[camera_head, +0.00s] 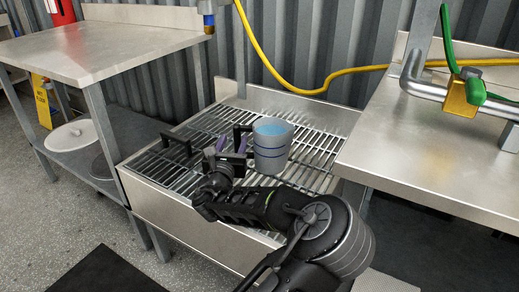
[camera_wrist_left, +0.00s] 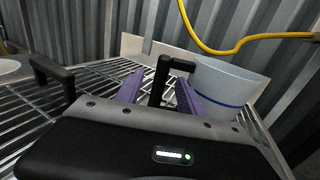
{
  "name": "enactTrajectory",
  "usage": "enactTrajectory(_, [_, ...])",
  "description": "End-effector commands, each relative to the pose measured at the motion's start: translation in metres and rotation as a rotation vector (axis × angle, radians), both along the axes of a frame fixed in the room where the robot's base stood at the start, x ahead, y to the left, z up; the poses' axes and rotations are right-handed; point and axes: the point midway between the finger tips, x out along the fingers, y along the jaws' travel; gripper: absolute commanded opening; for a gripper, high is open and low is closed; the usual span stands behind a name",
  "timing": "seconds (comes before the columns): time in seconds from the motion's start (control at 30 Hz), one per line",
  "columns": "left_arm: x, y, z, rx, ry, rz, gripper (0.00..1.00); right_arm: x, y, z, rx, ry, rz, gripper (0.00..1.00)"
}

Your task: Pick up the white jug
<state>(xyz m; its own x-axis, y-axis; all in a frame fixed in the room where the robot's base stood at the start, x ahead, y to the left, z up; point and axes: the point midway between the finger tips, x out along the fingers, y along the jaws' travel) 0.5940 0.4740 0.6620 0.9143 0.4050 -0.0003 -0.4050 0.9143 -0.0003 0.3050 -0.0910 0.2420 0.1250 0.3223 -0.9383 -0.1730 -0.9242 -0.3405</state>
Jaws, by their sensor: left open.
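The white jug (camera_head: 272,148), pale with dark blue bands and blue at its open top, stands upright on a metal grate. It also shows in the left wrist view (camera_wrist_left: 225,90), right of the fingers. My left gripper (camera_head: 231,146) is open just left of the jug. In the left wrist view its purple fingers (camera_wrist_left: 160,90) stand on either side of an upright black handle (camera_wrist_left: 158,82). The handle's top bar runs toward the jug; I cannot tell whether it joins it. The right finger hides part of the jug's near side. My right gripper is not seen.
Steel tables stand left (camera_head: 100,48) and right (camera_head: 430,150). A yellow hose (camera_head: 300,90) hangs along the corrugated wall behind. A white round item (camera_head: 70,135) lies on the lower left shelf.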

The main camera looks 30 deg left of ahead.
Motion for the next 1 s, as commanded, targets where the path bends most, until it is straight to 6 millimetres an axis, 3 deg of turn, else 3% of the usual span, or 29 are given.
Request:
enactTrajectory(0.17, [0.023,0.008,-0.003,0.001,-0.002,-0.002,0.45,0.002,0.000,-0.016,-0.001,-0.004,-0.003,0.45])
enactTrajectory(0.37, [0.043,0.017,0.000,0.000,-0.001,-0.001,0.45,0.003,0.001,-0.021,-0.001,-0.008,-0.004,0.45])
enactTrajectory(1.0, [0.044,0.017,0.001,0.000,0.000,-0.001,0.43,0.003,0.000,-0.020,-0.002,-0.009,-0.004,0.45])
